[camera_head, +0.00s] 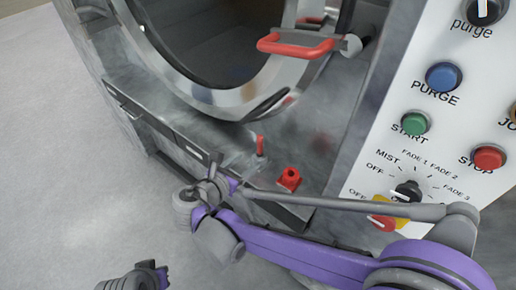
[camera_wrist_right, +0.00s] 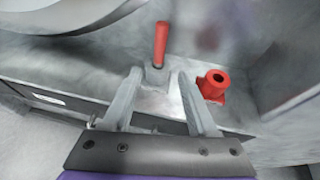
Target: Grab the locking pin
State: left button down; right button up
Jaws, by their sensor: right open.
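The locking pin, a thin red upright rod (camera_head: 260,145), stands on the grey metal ledge below the round door. It also shows in the right wrist view (camera_wrist_right: 161,44), straight ahead of the fingers. My right gripper (camera_head: 212,178) is just left of and nearer than the pin in the head view. In its wrist view the two fingers (camera_wrist_right: 158,80) are spread with nothing between them, and the pin lies just beyond their tips, apart from them. A grey and purple part of my left arm (camera_head: 140,278) shows at the bottom left; its fingers are not clear.
A red block with a hole (camera_head: 289,179) sits on the ledge right of the pin, close to my right finger in the wrist view (camera_wrist_right: 213,86). The round door's red handle (camera_head: 298,44) is above. A button panel (camera_head: 440,125) stands at the right.

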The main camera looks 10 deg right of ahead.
aim_at(258, 151)
jog(key=x, duration=0.9)
jog(key=shift+w+d+r, duration=0.1)
jog(key=shift+w+d, duration=0.05)
jog(key=shift+w, duration=0.1)
grip_shut()
